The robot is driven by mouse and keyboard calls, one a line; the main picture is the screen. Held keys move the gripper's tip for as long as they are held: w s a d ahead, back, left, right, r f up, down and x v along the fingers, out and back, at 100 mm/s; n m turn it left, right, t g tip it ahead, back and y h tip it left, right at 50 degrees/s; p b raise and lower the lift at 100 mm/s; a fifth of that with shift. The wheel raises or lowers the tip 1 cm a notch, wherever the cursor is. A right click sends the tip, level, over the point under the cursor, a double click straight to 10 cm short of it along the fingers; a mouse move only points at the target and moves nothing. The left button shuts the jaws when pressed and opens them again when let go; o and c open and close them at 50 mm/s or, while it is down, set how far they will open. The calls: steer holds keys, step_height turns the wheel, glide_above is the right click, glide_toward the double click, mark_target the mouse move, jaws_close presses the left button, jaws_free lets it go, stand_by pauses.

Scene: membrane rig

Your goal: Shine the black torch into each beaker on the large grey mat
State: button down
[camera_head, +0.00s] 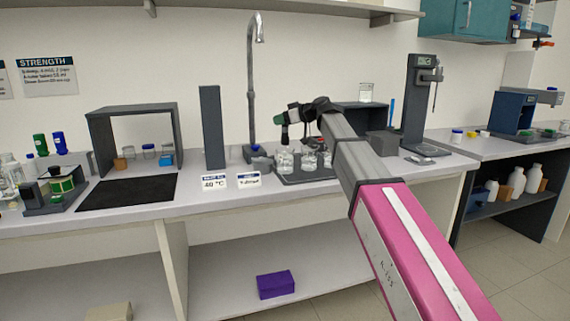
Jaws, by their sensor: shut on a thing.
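Several clear glass beakers stand on a dark grey mat (310,179) at the middle of the bench. A left beaker (285,162), a middle beaker (309,161) and a right beaker (328,159) show there. My gripper (285,118) is above the left part of this mat, shut on a small dark object that I take for the black torch (284,134). The torch hangs roughly upright above the left beaker, apart from it. My arm hides part of the mat's right side. I cannot tell whether the torch is lit.
A tall faucet (251,90) rises behind the mat, left of my gripper. Two small signs (214,182) stand at its front left. A grey column (212,130) and an open frame (133,112) stand farther left. A dark stand (418,105) is at right.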

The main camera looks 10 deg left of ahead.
stand_by(0.5)
step_height(320, 180, up, 3)
stand_by(0.4)
